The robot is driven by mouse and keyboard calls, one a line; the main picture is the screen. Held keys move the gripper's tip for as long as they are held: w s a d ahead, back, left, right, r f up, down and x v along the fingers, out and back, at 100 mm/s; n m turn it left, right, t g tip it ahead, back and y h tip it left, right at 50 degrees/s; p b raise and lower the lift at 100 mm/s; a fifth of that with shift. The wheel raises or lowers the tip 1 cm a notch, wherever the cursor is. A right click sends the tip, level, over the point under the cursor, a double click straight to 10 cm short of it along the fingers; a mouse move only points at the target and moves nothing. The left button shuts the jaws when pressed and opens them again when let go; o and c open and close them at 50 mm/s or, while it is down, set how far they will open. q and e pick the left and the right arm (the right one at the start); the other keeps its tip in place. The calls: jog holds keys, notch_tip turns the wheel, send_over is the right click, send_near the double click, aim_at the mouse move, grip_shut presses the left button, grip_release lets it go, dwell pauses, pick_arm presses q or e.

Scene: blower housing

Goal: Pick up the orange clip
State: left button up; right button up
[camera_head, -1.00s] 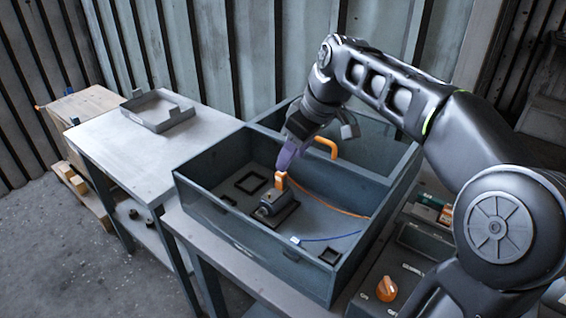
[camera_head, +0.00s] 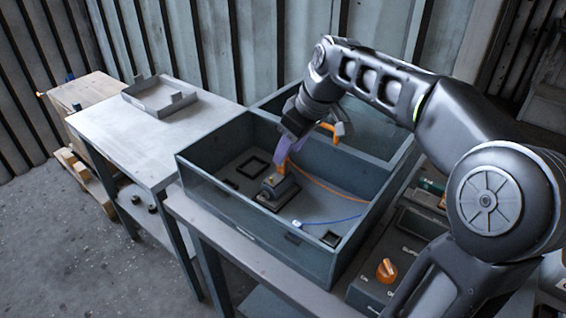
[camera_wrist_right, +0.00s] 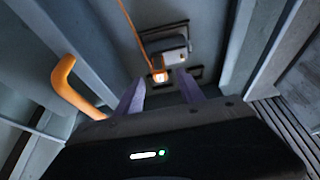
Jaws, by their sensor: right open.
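The orange clip (camera_head: 282,169) stands on a small dark motor block (camera_head: 277,191) inside the grey housing box (camera_head: 225,205). In the right wrist view the clip (camera_wrist_right: 160,76) shows as a small orange piece with a pale centre, at the end of the block. My right gripper (camera_head: 284,157) points down into the box, with its purple fingertips at the top of the clip and partly hiding it. In the right wrist view the fingers (camera_wrist_right: 162,92) are apart, and the clip appears between and beyond their tips. I cannot tell whether they touch it. My left gripper is not in view.
An orange handle (camera_head: 331,130) is close beside the right gripper. An orange cable (camera_head: 335,188) and a blue cable (camera_head: 325,221) lie in the box. The box walls surround the gripper. A panel with an orange knob (camera_head: 386,271) is at the front right; a side table (camera_head: 130,135) holds a grey tray (camera_head: 160,99).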

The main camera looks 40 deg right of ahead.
jog(key=x, duration=0.4)
jog(key=shift+w+f, duration=0.15)
jog(key=shift+f, duration=0.05)
jog(key=shift+c, duration=0.5)
grip_shut()
